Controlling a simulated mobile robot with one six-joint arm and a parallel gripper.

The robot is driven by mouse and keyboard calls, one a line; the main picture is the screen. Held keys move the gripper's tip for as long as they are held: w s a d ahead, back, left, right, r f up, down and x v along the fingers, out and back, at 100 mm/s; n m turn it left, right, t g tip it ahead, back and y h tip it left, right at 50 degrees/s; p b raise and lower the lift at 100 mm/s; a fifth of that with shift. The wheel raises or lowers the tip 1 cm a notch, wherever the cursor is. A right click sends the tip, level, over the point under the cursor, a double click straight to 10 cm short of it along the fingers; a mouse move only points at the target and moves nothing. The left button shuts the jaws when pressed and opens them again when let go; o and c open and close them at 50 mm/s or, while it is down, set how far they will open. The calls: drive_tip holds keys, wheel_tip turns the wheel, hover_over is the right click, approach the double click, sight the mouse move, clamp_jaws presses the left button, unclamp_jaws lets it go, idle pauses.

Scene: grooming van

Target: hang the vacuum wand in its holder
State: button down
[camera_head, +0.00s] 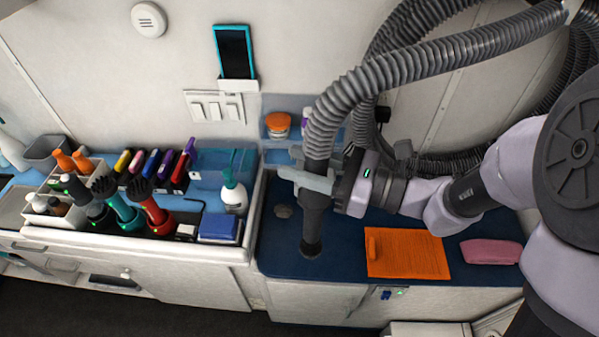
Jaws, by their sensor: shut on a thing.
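The vacuum wand (314,217) is a dark tube standing close to upright over the blue counter. A thick grey ribbed hose (335,105) runs from its top up and to the right. My gripper (312,170) is shut around the wand's upper part, with its pale grey fingers on either side. The wand's lower end is a wider dark nozzle (310,248) at the counter; whether it touches the surface is unclear. I cannot make out the wand's holder for certain.
To the left are a white pump bottle (234,193), a blue box (219,228) and brushes (120,205). Hose loops fill the upper right. An orange-lidded jar (278,124) sits in a wall niche.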

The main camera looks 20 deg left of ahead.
drive_tip(key=w+a+p, duration=0.1)
drive_tip(key=w+a, duration=0.1)
drive_tip(key=w, duration=0.7)
drive_tip(key=shift+f, duration=0.15)
drive_tip(key=shift+s+f, duration=0.1)
idle(0.9)
drive_tip(key=shift+f+b, duration=0.5)
drive_tip(key=shift+f, duration=0.1)
drive_tip(key=shift+c, duration=1)
unclamp_jaws()
